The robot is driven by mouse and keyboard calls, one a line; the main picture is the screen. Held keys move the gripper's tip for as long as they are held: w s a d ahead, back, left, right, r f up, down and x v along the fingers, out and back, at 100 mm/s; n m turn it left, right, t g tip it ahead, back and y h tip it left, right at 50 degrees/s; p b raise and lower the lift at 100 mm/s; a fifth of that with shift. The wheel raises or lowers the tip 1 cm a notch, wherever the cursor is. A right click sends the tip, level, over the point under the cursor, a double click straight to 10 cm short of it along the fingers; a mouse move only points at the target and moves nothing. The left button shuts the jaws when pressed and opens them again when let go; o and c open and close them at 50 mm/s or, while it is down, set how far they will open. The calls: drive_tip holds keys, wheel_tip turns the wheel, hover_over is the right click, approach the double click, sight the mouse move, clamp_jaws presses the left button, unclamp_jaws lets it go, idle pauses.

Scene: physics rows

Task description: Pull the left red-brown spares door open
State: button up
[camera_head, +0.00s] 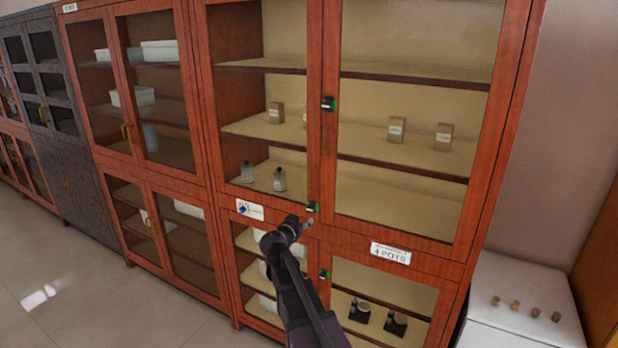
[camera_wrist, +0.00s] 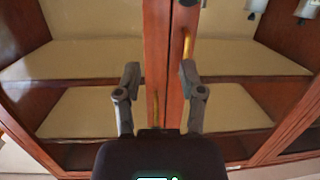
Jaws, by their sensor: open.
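The near red-brown glass cabinet has an upper left door (camera_head: 316,60) and an upper right door (camera_head: 496,120), both looking shut. I cannot read which label says spares. My gripper (camera_head: 304,222) is in front of the meeting stiles, low on the upper doors. In the wrist view my gripper (camera_wrist: 160,68) is open and empty, its fingers on either side of the stiles. That view looks upside down. A brass handle (camera_wrist: 187,45) shows just beyond the right fingertip, and another brass handle (camera_wrist: 156,92) shows between the fingers. Contact cannot be told.
Small black-green fittings (camera_head: 328,103) sit on the stiles. A sign reading POTS (camera_head: 390,253) is on the right rail, and a white label (camera_head: 250,209) on the left. Bottles (camera_head: 280,179) stand behind the left glass. A white-topped unit (camera_head: 520,295) stands at right. Floor (camera_head: 90,290) is clear at left.

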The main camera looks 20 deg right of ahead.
sight(309, 190)
drive_tip(key=w+r+t+p, duration=0.1)
drive_tip(key=w+r+t, duration=0.2)
drive_tip(key=w+r, duration=0.1)
drive_tip(key=shift+w+a+r+n, duration=0.15)
drive_tip(key=shift+w+r+n, duration=0.2)
drive_tip(key=shift+r, duration=0.35)
drive_tip(key=shift+x, duration=6.9)
clamp_jaws()
